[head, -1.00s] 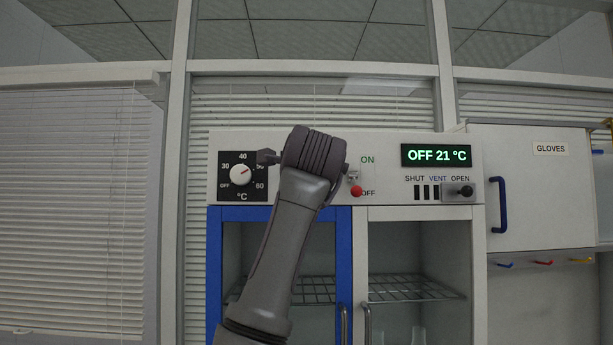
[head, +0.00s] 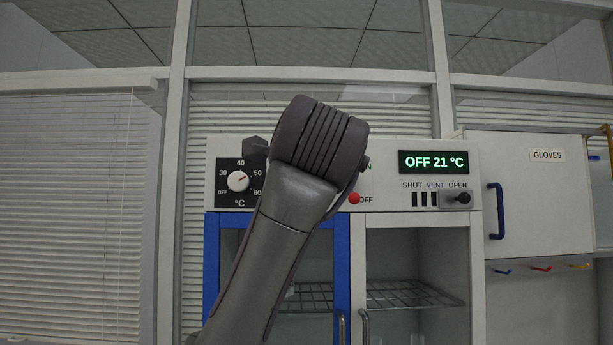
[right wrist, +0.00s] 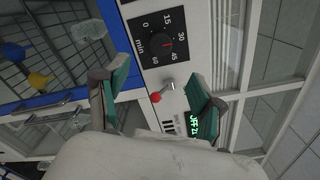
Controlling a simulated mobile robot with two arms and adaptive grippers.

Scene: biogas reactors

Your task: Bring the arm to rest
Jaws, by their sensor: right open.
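My right arm rises from the bottom in the head view, its wrist in front of the cabinet's control panel (head: 390,145). My right gripper (right wrist: 155,78) is open and empty in the right wrist view, its green-padded fingers apart. A switch lever with a red knob (right wrist: 156,97) shows beyond the fingers, with no visible contact. In the head view the red knob (head: 354,198) is down by OFF. There the arm hides most of the gripper; only a dark finger (head: 255,148) shows at its left. My left gripper is not in view.
A timer dial (right wrist: 167,43) shows in the wrist view. Below are a blue-framed door (head: 213,270) and a wire shelf (head: 410,290). A GLOVES cabinet (head: 540,200) stands right.

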